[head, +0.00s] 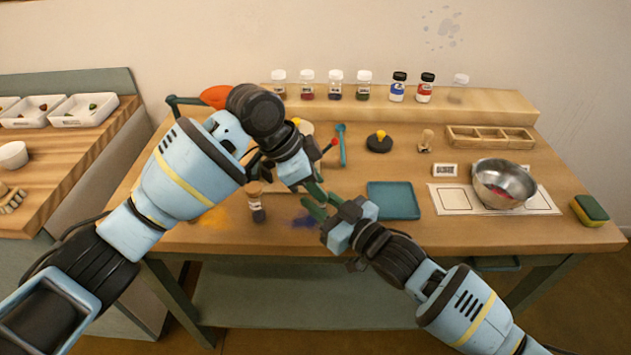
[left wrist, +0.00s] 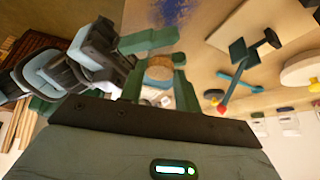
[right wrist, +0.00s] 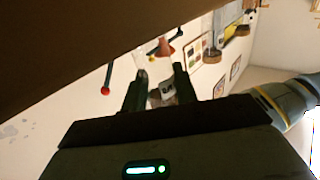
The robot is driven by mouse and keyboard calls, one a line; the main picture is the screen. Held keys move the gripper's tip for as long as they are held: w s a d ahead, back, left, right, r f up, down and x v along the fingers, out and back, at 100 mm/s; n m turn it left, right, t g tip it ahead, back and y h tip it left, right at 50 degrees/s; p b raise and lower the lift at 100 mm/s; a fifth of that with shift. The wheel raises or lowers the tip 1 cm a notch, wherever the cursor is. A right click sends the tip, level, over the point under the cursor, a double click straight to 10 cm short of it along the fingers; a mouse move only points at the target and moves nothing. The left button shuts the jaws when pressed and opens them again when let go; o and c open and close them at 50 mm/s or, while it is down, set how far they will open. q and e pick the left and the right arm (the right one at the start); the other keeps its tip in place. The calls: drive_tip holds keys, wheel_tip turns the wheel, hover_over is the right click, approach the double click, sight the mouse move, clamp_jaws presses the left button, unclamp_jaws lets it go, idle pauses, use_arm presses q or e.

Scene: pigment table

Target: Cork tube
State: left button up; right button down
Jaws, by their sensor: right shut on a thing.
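My left gripper (head: 322,190) and my right gripper (head: 318,205) meet above the table's front middle. In the left wrist view, a round brown cork (left wrist: 158,72) sits between my left fingertips and fills the gap. A green finger of my right gripper lies right beside it. In the right wrist view, my right gripper (right wrist: 160,80) is shut on a small glassy tube (right wrist: 162,96), partly hidden by the fingers. Whether the cork is seated in the tube cannot be told. Both are hidden by fingers in the head view.
A small dark bottle (head: 257,208) stands left of the grippers, near orange and blue powder. A teal tray (head: 395,200), a metal bowl (head: 504,182) on a white mat and a sponge (head: 590,210) lie to the right. Several jars line the back shelf (head: 500,103).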

use_arm(q)
drive_tip(key=shift+s+a+f, duration=0.15)
drive_tip(key=shift+s+f, duration=0.05)
drive_tip(key=shift+f, duration=0.5)
use_arm(e)
drive_tip(key=shift+s+a+r, duration=0.1)
drive_tip(key=shift+r, duration=0.1)
drive_tip(key=shift+f, duration=0.1)
use_arm(q)
drive_tip(key=v, duration=0.4)
drive_tip(key=shift+w+r, duration=0.1)
drive_tip(key=shift+r, duration=0.2)
drive_tip(key=shift+c, duration=0.2)
use_arm(e)
drive_tip(key=shift+f, duration=0.1)
use_arm(q)
drive_tip(key=c, duration=0.4)
drive_tip(key=shift+x, duration=0.85)
drive_tip(key=shift+r, duration=0.1)
